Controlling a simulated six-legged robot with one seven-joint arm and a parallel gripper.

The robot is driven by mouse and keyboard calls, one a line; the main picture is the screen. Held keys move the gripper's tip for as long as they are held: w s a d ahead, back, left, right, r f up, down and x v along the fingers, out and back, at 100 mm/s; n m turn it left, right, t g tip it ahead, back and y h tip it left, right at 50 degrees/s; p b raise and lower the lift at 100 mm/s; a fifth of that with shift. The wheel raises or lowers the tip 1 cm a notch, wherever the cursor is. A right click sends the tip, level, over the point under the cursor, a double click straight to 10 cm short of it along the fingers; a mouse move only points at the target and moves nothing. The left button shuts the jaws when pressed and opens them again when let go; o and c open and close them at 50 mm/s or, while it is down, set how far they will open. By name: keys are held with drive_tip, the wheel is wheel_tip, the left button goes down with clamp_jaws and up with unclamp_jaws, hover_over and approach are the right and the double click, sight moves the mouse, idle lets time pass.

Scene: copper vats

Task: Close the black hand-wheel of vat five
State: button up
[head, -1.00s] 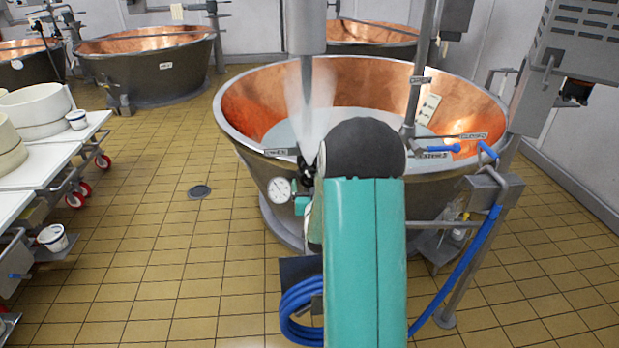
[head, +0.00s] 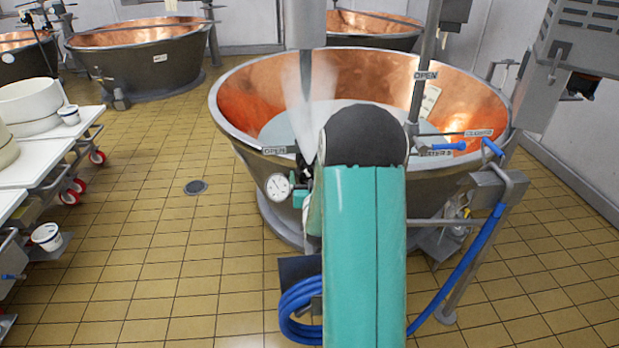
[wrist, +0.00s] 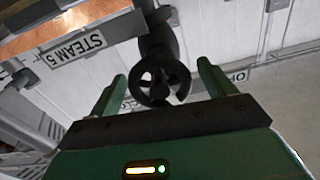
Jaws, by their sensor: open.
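The black hand-wheel (wrist: 160,80) shows in the wrist view, beside a label reading STEAM 5 (wrist: 75,50). My gripper (wrist: 160,88) is open, with one green finger to each side of the wheel. I cannot tell whether either finger touches it. In the head view the copper vat (head: 232,110) stands straight ahead, with steam rising at its front left rim. A round gauge (head: 278,187) sits just left of the arm.
A blue hose (head: 298,310) hangs coiled at the vat's front, and blue-handled valves (head: 450,147) sit at its right. A white-topped trolley (head: 40,150) with red wheels stands at left. Tiled floor between trolley and vat is clear, apart from a drain (head: 195,187).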

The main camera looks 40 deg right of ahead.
drive_tip(key=shift+f, duration=0.1)
drive_tip(key=c, duration=1)
drive_tip(key=shift+o, duration=0.2)
drive_tip(key=shift+m, duration=0.4)
drive_tip(key=m, duration=0.7)
drive_tip(key=shift+w+a+m, duration=0.1)
drive_tip(key=shift+m, duration=0.3)
drive_tip(key=m, duration=0.4)
drive_tip(key=shift+m, duration=0.3)
drive_tip(key=shift+a+m, duration=0.1)
drive_tip(key=shift+m, duration=1.8)
drive_tip(key=shift+w+r, duration=0.1)
drive_tip(key=shift+r, duration=0.1)
